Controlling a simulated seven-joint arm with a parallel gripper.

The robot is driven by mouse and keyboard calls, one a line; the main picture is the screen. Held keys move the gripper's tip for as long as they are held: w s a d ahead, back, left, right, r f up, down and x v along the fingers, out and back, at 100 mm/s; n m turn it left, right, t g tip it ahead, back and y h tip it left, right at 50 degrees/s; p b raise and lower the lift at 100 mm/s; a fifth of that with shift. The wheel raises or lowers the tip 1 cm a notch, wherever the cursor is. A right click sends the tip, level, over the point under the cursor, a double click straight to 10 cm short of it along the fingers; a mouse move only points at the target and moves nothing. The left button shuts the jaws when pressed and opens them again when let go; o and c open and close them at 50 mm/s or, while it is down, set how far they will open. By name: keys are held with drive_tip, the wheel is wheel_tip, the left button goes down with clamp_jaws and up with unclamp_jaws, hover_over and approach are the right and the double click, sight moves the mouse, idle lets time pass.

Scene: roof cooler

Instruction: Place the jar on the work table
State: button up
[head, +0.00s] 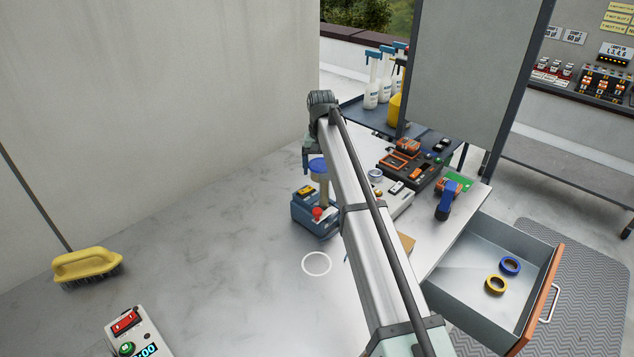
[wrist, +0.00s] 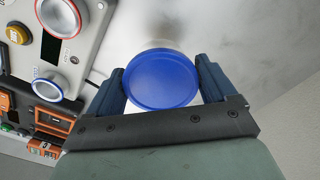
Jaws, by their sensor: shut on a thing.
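A jar with a blue lid (head: 318,164) and a pale body shows beside the upper end of my arm in the head view. In the wrist view its round blue lid (wrist: 160,78) lies between the two dark fingers of my gripper (wrist: 163,88), which is shut on it. The jar's body is mostly hidden under the lid in the wrist view. In the head view the jar overlaps a blue device with a red knob (head: 314,218); I cannot tell whether they touch. The grey work table (head: 220,270) spreads below, with a white ring marking (head: 316,264).
A yellow brush (head: 86,266) and a switch box (head: 136,332) are on the left. A black and orange case (head: 411,168) and a blue tool (head: 446,200) are on the right. An open drawer (head: 462,287) holds two tape rolls. The table's middle left is clear.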

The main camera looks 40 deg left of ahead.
sight(321, 164)
drive_tip(key=shift+f, duration=2.55)
drive_tip(key=o, duration=1)
drive_tip(key=shift+f, duration=0.15)
wheel_tip(321, 164, up, 12)
drive_tip(key=shift+r, duration=0.15)
